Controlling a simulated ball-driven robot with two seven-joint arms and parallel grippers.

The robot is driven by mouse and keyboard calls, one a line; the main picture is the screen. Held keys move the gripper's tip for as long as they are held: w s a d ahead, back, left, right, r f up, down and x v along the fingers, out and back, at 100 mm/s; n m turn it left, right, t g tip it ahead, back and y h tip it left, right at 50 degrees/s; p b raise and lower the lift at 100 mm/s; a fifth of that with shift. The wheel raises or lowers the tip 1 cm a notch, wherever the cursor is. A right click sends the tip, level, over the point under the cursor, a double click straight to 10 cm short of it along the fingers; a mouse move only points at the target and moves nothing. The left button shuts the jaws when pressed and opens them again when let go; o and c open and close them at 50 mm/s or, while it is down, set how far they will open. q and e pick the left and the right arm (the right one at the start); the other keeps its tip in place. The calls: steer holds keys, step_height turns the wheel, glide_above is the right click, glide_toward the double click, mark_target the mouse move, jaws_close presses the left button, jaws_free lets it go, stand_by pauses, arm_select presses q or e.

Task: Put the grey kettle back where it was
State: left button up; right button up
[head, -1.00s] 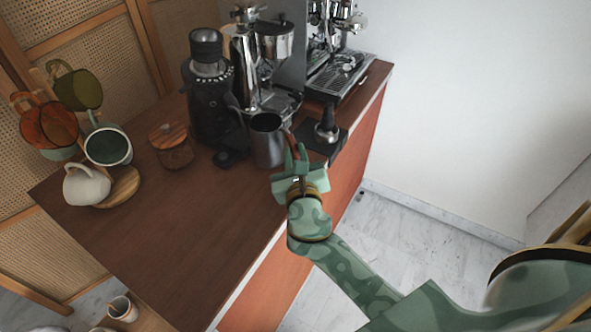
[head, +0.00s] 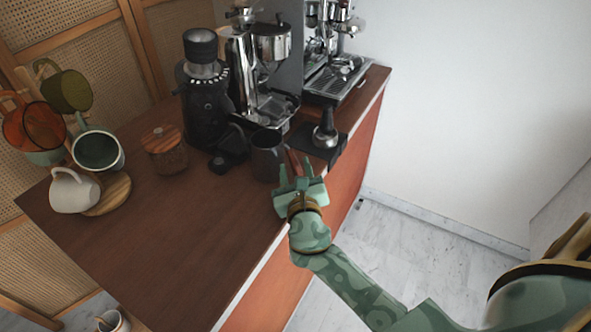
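The grey kettle (head: 267,158) stands upright on the brown counter, in front of the black and chrome grinder. Its reddish-brown handle (head: 293,160) points right, towards my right gripper. My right gripper (head: 296,172) is at the handle side with its two fingers spread apart. The handle end shows near the gap between the fingers; I cannot tell whether they touch it. My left gripper is not in view.
A black tamper (head: 325,132) on a dark mat stands right behind the kettle. A black grinder (head: 205,105), a wooden-lidded jar (head: 166,155) and a mug tree with several mugs are to the left. The counter's front left (head: 170,245) is clear.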

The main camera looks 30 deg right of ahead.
steer(key=shift+r, duration=0.1)
steer(key=shift+s+a, duration=0.1)
steer(key=shift+s, duration=0.1)
steer(key=v, duration=1.1)
steer(key=shift+s+p, duration=0.25)
steer(key=shift+p, duration=0.1)
steer(key=shift+a, duration=0.1)
